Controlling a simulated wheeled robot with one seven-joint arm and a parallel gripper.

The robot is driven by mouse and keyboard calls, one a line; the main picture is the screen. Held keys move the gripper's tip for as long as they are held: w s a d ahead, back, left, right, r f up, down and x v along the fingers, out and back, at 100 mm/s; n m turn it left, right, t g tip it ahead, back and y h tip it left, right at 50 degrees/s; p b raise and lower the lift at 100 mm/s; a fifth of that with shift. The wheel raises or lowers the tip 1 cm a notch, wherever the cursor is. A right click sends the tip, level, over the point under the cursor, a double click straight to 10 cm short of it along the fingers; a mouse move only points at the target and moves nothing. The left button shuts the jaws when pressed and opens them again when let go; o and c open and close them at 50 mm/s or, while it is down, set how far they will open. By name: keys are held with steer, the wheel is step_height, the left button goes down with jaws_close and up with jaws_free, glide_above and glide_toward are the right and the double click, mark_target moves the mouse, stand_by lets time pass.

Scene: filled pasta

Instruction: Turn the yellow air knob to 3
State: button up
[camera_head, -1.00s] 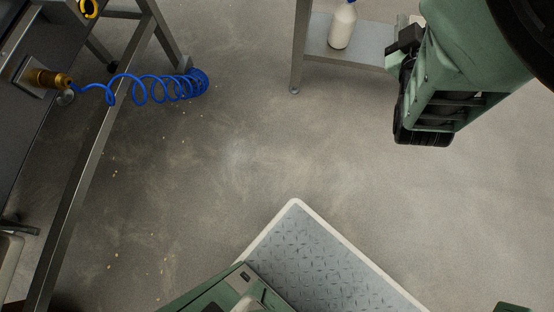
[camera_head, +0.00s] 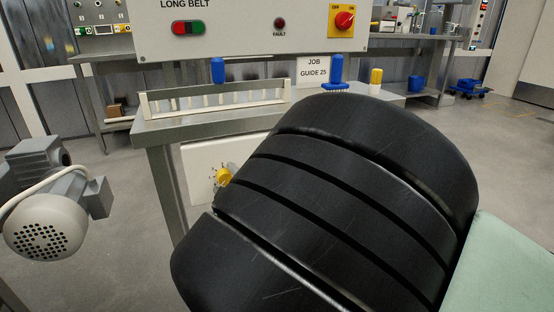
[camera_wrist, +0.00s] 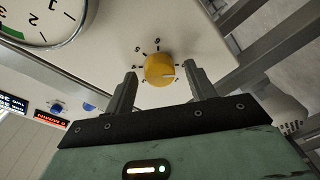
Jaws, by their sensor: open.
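The yellow air knob (camera_wrist: 159,69) sits on a pale panel in the wrist view, with a ring of dark ticks and small digits around it. A thin light line on its face points to the right of the picture; I cannot read the digit there. My gripper (camera_wrist: 161,73) is open, with one finger on each side of the knob. Gaps show beside the knob; I cannot tell the depth between fingertips and panel. In the head view the knob (camera_head: 223,175) shows beside my black arm link, which hides my gripper and part of the panel (camera_head: 200,158).
A round gauge (camera_wrist: 38,18) is at the wrist view's upper left. In the head view, a steel bench (camera_head: 165,130) carries a slotted rack (camera_head: 215,100) and a job guide sign (camera_head: 313,70). A control box (camera_head: 240,45) stands above. A grey motor (camera_head: 50,215) is at left.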

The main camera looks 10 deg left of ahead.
steer(key=shift+c, duration=0.3)
steer(key=c, duration=0.9)
